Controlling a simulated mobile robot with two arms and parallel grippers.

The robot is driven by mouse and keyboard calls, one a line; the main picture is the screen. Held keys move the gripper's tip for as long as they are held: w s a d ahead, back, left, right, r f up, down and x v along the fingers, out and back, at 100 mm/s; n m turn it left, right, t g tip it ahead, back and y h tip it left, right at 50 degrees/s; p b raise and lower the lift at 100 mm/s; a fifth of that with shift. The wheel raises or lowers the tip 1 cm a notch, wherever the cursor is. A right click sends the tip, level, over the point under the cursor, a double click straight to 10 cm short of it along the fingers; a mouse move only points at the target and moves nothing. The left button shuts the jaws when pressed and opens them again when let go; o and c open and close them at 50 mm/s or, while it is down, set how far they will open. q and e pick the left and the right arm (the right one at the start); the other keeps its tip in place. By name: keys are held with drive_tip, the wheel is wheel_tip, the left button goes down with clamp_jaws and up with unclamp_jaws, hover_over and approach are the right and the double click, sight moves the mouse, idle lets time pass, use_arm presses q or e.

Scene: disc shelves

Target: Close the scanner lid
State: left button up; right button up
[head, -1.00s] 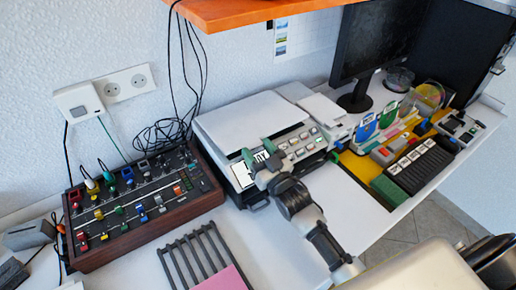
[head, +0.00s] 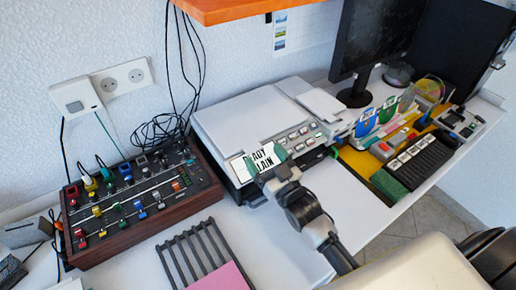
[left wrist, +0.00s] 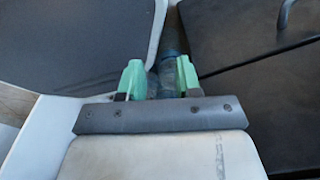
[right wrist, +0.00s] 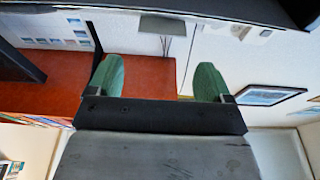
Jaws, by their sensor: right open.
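The scanner (head: 236,166) is a white and dark flat machine on the desk, with buttons along its right front. Its pale grey lid (head: 245,112) lies flat or nearly flat over the body; I cannot tell if a small gap remains. My right gripper (head: 264,160), with green fingertips, is open at the scanner's front edge, over the "READY PLAIN" label (head: 268,156). Whether it touches the scanner is unclear. Its fingers are apart and empty in the right wrist view (right wrist: 158,82). My left gripper (left wrist: 159,80) is open and empty, outside the head view.
A mixer (head: 135,205) with coloured knobs stands left of the scanner. A black rack (head: 195,250) with a pink sheet (head: 222,278) lies in front. A monitor (head: 372,40) and disc holders stand right. An orange shelf (head: 235,8) hangs above.

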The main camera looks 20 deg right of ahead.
drive_tip(key=v, duration=0.6)
drive_tip(key=shift+s+b, duration=0.25)
drive_tip(key=shift+b, duration=0.05)
drive_tip(key=shift+f, duration=0.1)
